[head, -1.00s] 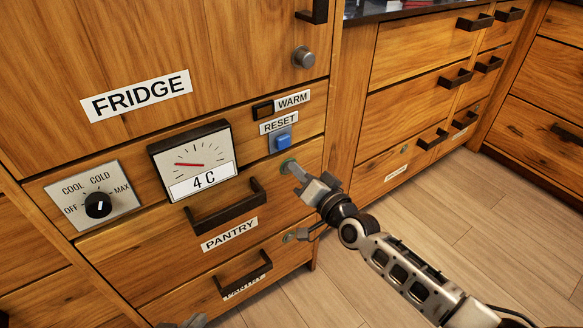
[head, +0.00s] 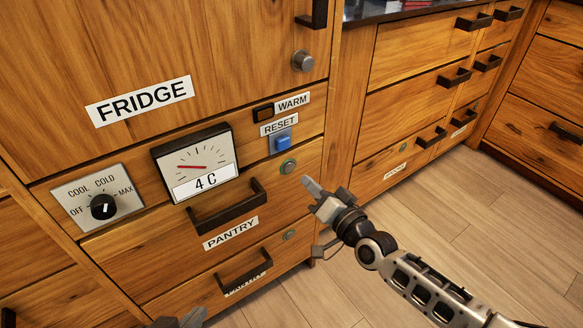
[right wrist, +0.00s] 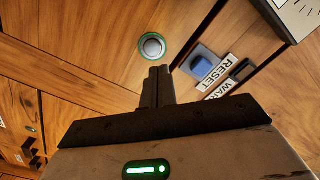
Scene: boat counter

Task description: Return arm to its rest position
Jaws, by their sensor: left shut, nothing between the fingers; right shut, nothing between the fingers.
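My right gripper (head: 309,184) is shut and empty, in front of the wooden cabinet, just right of the round green-rimmed button (head: 288,167) on the pantry drawer. In the right wrist view its closed fingers (right wrist: 158,80) point toward that round button (right wrist: 152,46), with the blue reset button (right wrist: 201,66) to their right. My right arm (head: 400,270) reaches in from the lower right. My left gripper (head: 180,319) shows only as a grey tip at the bottom edge, shut, below the drawers.
The fridge panel (head: 140,100) has a 4 C gauge (head: 195,162), a cool-cold knob (head: 103,206) and a blue reset button (head: 283,142). Drawer handles such as the pantry handle (head: 228,209) stick out. The wooden floor (head: 440,205) at the right is clear.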

